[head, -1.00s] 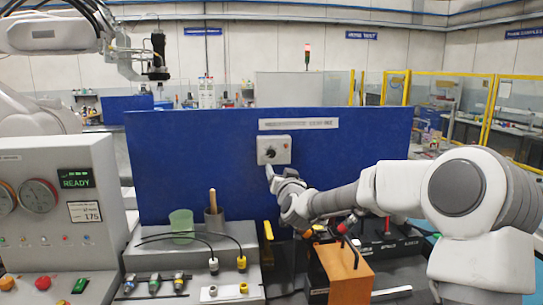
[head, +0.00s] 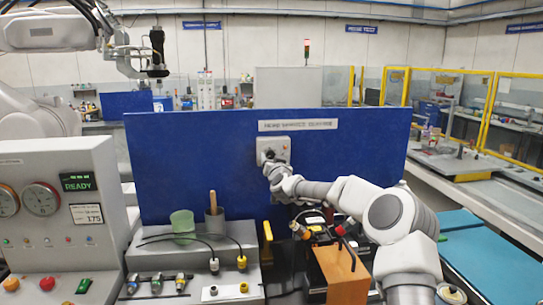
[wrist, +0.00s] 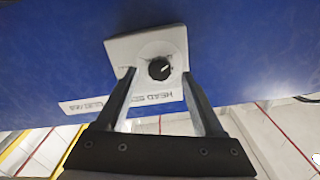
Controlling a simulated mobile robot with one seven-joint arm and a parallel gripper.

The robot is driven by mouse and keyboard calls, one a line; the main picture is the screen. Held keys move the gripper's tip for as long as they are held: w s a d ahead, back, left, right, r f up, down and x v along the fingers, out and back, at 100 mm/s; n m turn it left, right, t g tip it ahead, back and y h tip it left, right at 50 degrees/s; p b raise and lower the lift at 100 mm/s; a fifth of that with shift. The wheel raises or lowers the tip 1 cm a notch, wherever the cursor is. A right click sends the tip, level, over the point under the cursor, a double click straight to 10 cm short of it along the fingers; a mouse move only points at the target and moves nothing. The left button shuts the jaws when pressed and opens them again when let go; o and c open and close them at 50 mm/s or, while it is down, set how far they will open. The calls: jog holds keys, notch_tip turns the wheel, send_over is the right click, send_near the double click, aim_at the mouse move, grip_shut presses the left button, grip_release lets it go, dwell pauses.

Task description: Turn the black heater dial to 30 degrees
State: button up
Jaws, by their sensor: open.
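The black dial (wrist: 159,68) sits on a pale control box fixed to the blue panel. In the wrist view a light mark on its face points to the lower right. The control box (head: 282,145) also shows in the head view, where my gripper (head: 271,163) is close in front of it and partly hides the dial. In the wrist view my gripper (wrist: 160,82) is open, with one finger on each side of the dial. The dial shows between the fingers, and I cannot tell whether the fingertips touch the box.
The blue panel (head: 200,165) stands upright behind the box. Below it are a green cup (head: 182,222), a grey cup with a wooden handle (head: 214,220), cables and an orange-brown block (head: 340,272). A grey console with gauges (head: 60,215) stands at the left.

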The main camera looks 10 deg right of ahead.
aim_at(270, 154)
jog(key=shift+w, duration=1.1)
jog(key=shift+c, duration=0.2)
grip_shut()
